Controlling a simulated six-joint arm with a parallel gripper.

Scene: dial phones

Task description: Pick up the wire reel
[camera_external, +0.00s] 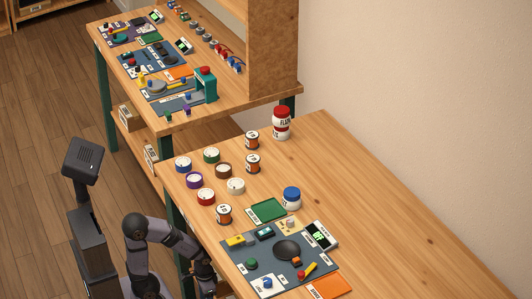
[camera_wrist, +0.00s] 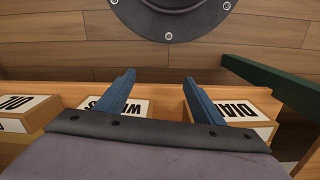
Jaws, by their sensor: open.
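No reel shows there. In the external view my arm is beside the table's left edge; its fingers are not clear.
The wrist view shows labelled boxes (camera_wrist: 238,109) and the wooden floor (camera_wrist: 75,45). The table's right side (camera_external: 400,230) is clear.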

